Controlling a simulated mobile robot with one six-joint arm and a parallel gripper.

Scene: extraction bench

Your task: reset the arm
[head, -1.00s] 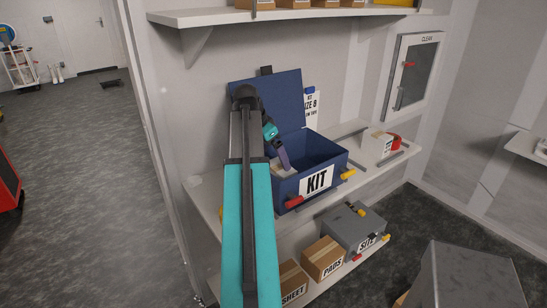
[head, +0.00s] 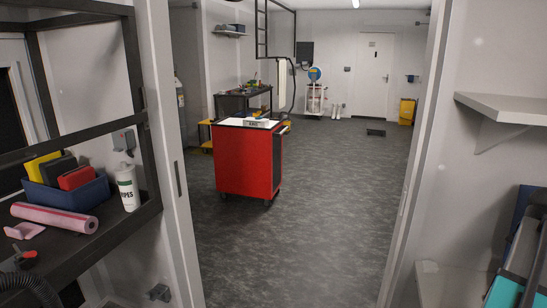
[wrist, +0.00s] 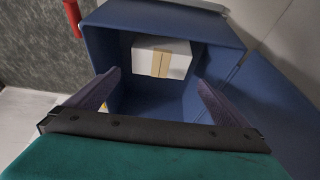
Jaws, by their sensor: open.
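In the wrist view my gripper (wrist: 158,82) is open, with its two purple-grey fingers spread apart over the open blue kit box (wrist: 105,14). A white carton with a tan tape strip (wrist: 162,58) lies inside the box, beyond the fingertips. Nothing is between the fingers. In the head view only part of my teal and black arm shows at the lower right edge, and the gripper is out of that frame. A strip of dark blue, likely the kit box lid (head: 522,212), shows beside the arm.
In the head view a doorway opens onto clear grey floor (head: 320,220) with a red cart (head: 248,160). At left, a dark shelf holds a blue bin (head: 68,193), a pink roll (head: 55,217) and a white wipes bottle (head: 128,187). A white shelf (head: 505,106) juts out at right.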

